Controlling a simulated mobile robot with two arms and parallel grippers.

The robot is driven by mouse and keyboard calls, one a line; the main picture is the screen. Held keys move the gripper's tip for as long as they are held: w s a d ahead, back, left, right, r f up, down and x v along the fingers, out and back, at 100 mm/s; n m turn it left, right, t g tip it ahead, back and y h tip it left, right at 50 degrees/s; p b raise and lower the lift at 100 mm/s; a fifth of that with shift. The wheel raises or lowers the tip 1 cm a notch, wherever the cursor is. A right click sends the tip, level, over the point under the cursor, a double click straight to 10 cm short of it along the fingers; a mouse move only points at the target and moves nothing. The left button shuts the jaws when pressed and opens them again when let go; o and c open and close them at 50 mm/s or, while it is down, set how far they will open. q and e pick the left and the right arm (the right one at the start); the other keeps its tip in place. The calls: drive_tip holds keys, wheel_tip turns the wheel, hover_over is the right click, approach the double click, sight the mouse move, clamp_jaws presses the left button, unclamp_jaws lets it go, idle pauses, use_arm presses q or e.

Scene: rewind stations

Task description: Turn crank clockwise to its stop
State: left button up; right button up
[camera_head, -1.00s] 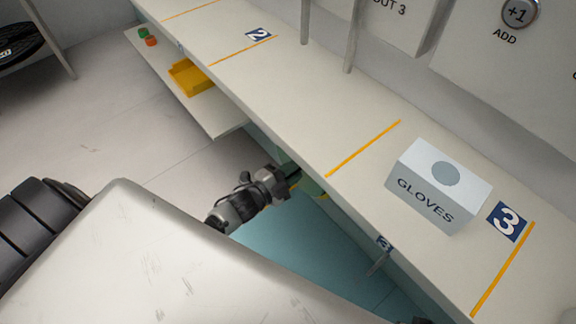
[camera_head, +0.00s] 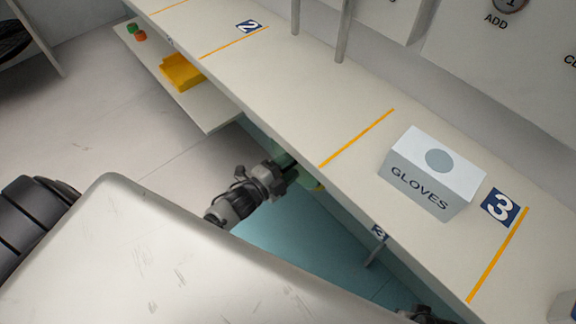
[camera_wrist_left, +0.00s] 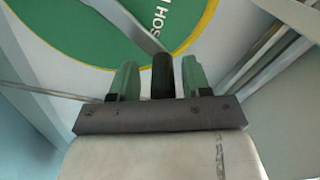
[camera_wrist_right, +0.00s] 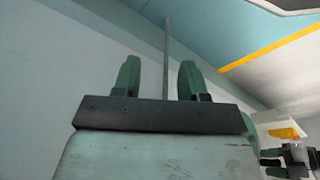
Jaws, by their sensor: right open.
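In the left wrist view, a black upright crank handle (camera_wrist_left: 163,76) stands between the green fingers of my left gripper (camera_wrist_left: 160,78), with a narrow gap on each side. A flat grey crank arm (camera_wrist_left: 128,20) runs over a green disc (camera_wrist_left: 75,32) with a yellow rim and partly hidden white lettering. In the head view my left gripper (camera_head: 288,165) reaches under the bench edge, which hides the crank there. My right gripper (camera_wrist_right: 158,78) is open and empty in its wrist view. Only part of the right arm shows at the head view's bottom edge.
The long bench (camera_head: 310,105) carries a white gloves box (camera_head: 430,180) near the number 3 label (camera_head: 501,207). A lower shelf (camera_head: 205,112) holds a yellow tray (camera_head: 183,72). Grey posts (camera_head: 343,30) rise at the bench's back. The teal floor (camera_head: 310,240) below is clear.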

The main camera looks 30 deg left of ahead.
use_arm(q)
drive_tip(key=p+v, duration=0.1)
drive_tip(key=v, duration=0.9)
drive_tip(key=shift+s+a, duration=0.15)
drive_tip(key=shift+s, duration=0.25)
use_arm(e)
drive_tip(key=f, duration=0.2)
drive_tip(key=s+f, duration=0.1)
drive_tip(key=shift+f, duration=0.4)
